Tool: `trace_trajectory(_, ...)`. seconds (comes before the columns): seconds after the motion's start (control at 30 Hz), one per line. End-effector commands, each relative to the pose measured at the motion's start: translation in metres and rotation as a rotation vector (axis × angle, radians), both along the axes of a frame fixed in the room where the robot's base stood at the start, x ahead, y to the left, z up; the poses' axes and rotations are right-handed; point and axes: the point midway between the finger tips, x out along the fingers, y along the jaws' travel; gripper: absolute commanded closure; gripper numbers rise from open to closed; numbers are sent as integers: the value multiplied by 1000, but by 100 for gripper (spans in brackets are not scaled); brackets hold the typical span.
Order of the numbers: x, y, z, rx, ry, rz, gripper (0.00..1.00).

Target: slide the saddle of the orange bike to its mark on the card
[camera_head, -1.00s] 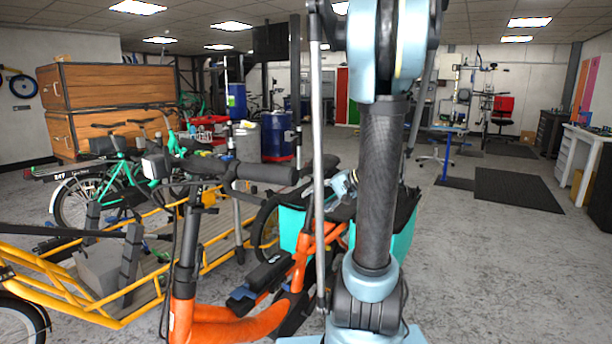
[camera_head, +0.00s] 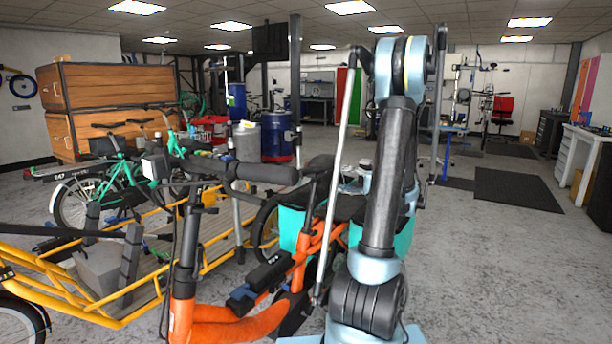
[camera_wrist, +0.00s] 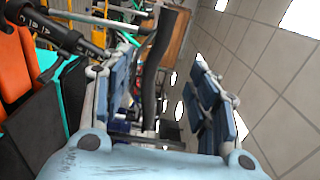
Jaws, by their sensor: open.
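The orange bike (camera_head: 230,325) stands in front of me. Its black saddle (camera_head: 320,163) sits on a dark seatpost (camera_head: 308,200), left of my arm. In the wrist view the saddle (camera_wrist: 153,75) is a long dark shape between the spread blue-grey fingers of my gripper (camera_wrist: 165,62), seen nearly edge-on. The fingers look apart from it. In the head view my gripper (camera_head: 352,182) is just right of the saddle and partly hidden by my arm. I cannot make out the card or its mark.
The handlebar (camera_head: 255,173) of the orange bike is at the near left. Teal bags (camera_head: 290,228) hang at its rear. A yellow cargo bike (camera_head: 105,315) and a green bike (camera_head: 115,190) stand at left. The floor at right is open, with dark mats (camera_head: 515,190).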

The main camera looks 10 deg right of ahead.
Motion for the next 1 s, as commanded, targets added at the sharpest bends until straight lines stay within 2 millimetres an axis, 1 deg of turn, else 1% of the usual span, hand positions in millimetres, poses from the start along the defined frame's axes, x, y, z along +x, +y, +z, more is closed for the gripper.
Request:
trace_trajectory(0.17, 9, 12, 0, 0, 0, 4, 46)
trace_trajectory(1.0, 85, 112, 0, -2, 1, 4, 46)
